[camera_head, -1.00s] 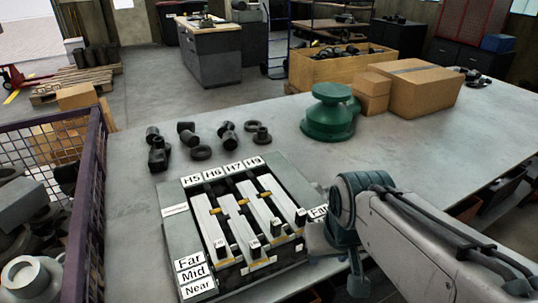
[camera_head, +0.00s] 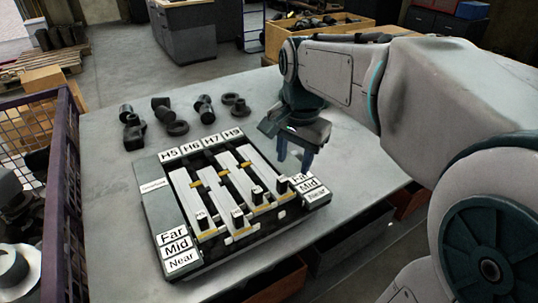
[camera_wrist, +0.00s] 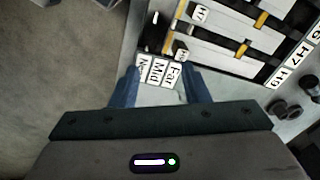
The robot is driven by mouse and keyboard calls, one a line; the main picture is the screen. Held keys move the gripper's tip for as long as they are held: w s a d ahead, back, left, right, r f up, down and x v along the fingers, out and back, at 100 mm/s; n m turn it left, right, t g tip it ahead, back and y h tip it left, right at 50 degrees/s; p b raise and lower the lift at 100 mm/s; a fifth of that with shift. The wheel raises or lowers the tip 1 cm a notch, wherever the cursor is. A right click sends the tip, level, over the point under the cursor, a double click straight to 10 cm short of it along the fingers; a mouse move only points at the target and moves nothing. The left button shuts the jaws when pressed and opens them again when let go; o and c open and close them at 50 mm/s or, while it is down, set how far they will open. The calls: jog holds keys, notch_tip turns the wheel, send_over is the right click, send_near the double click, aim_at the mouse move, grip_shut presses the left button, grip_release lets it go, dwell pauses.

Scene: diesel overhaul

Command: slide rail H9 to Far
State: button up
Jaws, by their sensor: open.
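The rail box (camera_head: 150,200) stands on the bench with pale rails side by side. Labels H5 to H9 line its far edge. Rail H9 (camera_head: 262,167) is rightmost. Its black knob (camera_head: 282,184) is at the rail's near end and looks roughly abreast of the right-hand Far label (camera_head: 299,178); its exact stop I cannot tell. My gripper (camera_head: 294,160) is open and empty, pointing down just beyond the box's right side. In the wrist view, the Near, Mid and Far labels (camera_wrist: 158,70) show between my fingers (camera_wrist: 160,82); the H9 knob (camera_wrist: 182,50) is just ahead, apart from them.
The other knobs stand close left of H9, with H7's (camera_head: 257,193) nearest. Black metal parts (camera_head: 176,127) lie behind the box. A purple mesh crate (camera_head: 72,190) stands at the left. The bench is bare right of the parts.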

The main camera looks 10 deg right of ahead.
aim_at(282, 178)
jog(key=w+r+m+g, duration=0.1)
jog(key=w+m, duration=0.4)
jog(key=f, duration=0.9)
jog(key=a+f, duration=0.1)
jog(key=f, duration=0.3)
jog(key=shift+w+f+b, duration=0.15)
jog(key=shift+f+b, duration=0.05)
jog(key=shift+b, duration=0.15)
